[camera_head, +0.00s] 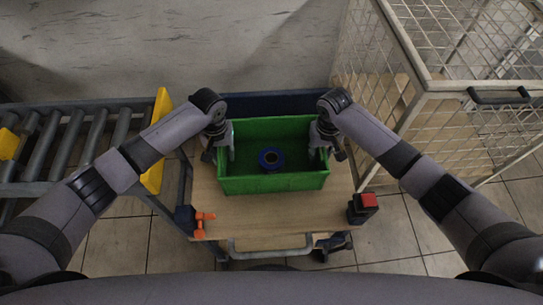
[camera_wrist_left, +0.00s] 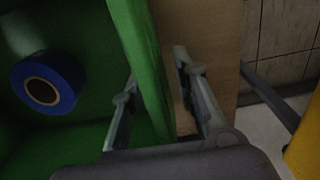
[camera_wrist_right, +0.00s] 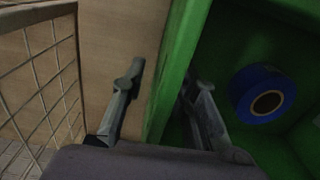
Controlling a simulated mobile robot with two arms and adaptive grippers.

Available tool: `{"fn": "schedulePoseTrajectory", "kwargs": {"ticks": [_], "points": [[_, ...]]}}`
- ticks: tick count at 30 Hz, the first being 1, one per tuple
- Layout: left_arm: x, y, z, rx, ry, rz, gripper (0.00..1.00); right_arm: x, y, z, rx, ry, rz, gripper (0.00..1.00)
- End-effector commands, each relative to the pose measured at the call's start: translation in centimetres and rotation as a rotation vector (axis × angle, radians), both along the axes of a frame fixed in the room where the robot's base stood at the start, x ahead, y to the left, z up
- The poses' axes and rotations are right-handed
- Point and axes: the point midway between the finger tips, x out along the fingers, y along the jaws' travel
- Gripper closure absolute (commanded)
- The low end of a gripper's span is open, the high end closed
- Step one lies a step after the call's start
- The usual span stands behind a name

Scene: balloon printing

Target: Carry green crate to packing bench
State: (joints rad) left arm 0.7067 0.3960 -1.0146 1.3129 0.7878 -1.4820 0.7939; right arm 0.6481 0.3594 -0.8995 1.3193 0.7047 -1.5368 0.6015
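The green crate (camera_head: 273,183) stands upright on a wooden cart top (camera_head: 270,217), with a blue ring-shaped roll (camera_head: 271,158) inside. My left gripper (camera_head: 218,150) is at the crate's left wall. In the left wrist view its fingers (camera_wrist_left: 158,80) straddle that wall (camera_wrist_left: 140,50), one inside and one outside, with a gap to the wall. My right gripper (camera_head: 327,150) straddles the right wall. In the right wrist view its fingers (camera_wrist_right: 160,90) are apart on either side of the wall (camera_wrist_right: 178,70). I cannot make out a packing bench.
A roller conveyor (camera_head: 75,140) with yellow end plates is at the left. A wire mesh cage (camera_head: 440,90) stands close at the right. The cart has a grey handle (camera_head: 270,250), an orange item (camera_head: 203,222) and a red-topped box (camera_head: 366,204) at its front corners.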

Motion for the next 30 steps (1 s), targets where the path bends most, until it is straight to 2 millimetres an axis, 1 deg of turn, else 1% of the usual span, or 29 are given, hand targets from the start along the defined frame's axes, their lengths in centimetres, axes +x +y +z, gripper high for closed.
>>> {"fn": "schedulePoseTrajectory", "kwargs": {"ticks": [2, 14, 30], "points": [[-0.01, 0.0, 0.0, 0.0, 0.0, 0.0, 0.72, 0.0, 0.01, 0.01, 0.0, 0.0, 0.0, 0.72], [0.0, 0.01, 0.03, 0.0, 0.0, 0.0, 0.99, 0.01, -0.01, 0.05, 0.0, 0.0, 0.0, 0.99], [0.01, 0.02, 0.04, 0.0, 0.0, 0.0, 1.0, 0.02, -0.02, 0.07, 0.0, 0.0, 0.0, 1.0]]}}
